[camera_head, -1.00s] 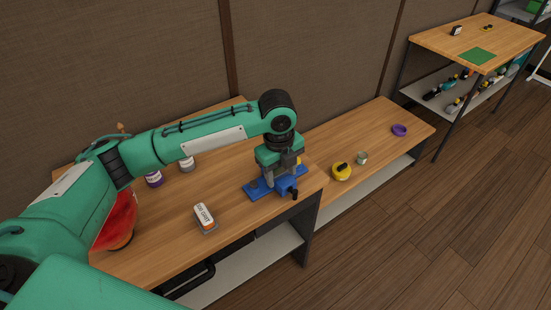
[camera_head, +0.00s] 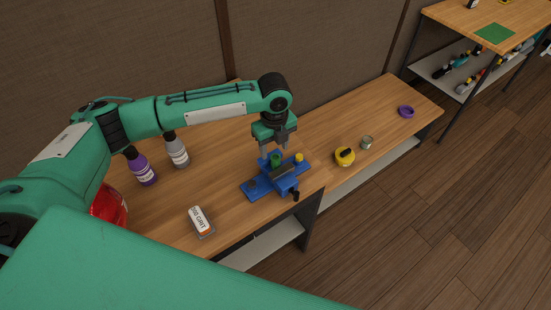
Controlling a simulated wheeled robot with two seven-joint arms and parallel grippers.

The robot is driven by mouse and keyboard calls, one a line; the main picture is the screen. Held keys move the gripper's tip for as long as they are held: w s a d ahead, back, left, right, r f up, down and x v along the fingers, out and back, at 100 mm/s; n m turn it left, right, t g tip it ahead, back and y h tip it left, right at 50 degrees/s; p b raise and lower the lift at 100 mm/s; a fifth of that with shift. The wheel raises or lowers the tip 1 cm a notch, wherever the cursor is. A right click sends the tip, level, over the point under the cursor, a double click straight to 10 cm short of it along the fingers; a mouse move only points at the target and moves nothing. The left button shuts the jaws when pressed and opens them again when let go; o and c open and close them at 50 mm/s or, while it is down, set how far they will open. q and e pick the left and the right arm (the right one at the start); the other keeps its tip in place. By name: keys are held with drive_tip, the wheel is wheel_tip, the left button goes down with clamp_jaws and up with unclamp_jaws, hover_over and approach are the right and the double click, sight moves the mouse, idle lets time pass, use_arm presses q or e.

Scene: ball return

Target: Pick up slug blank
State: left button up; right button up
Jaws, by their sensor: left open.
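A blue vise (camera_head: 258,188) sits near the right end of the near workbench. A small green cylindrical piece (camera_head: 276,158) stands upright at the vise, and a small yellow piece (camera_head: 299,158) is at its right side. Which of them is the slug blank I cannot tell for certain. My left gripper (camera_head: 277,148) points down just above the vise, its fingers apart around the top of the green piece or just over it; contact is not clear. My right gripper is out of view.
A sandpaper block (camera_head: 201,222), a purple bottle (camera_head: 142,168), a grey bottle (camera_head: 177,150) and a red object (camera_head: 110,205) are on the near bench. A yellow tape measure (camera_head: 345,156), a small jar (camera_head: 367,142) and a purple ring (camera_head: 406,112) are on the lower bench.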

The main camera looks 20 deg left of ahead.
sight(275, 157)
use_arm(q)
drive_tip(key=shift+d+f+p, duration=0.1)
drive_tip(key=shift+f+p, duration=0.55)
drive_tip(key=shift+f, duration=0.3)
wheel_tip(275, 157, down, 3)
drive_tip(key=shift+w+f+p, duration=0.15)
drive_tip(key=shift+f+p, duration=0.05)
drive_tip(key=shift+p, duration=0.4)
drive_tip(key=shift+f, duration=0.25)
drive_tip(key=c, duration=0.9)
drive_tip(key=shift+c, duration=0.8)
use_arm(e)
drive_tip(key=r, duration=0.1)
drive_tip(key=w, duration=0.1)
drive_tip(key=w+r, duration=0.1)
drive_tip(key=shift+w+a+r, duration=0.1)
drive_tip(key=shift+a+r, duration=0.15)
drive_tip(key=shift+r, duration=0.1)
use_arm(q)
drive_tip(key=shift+r, duration=0.1)
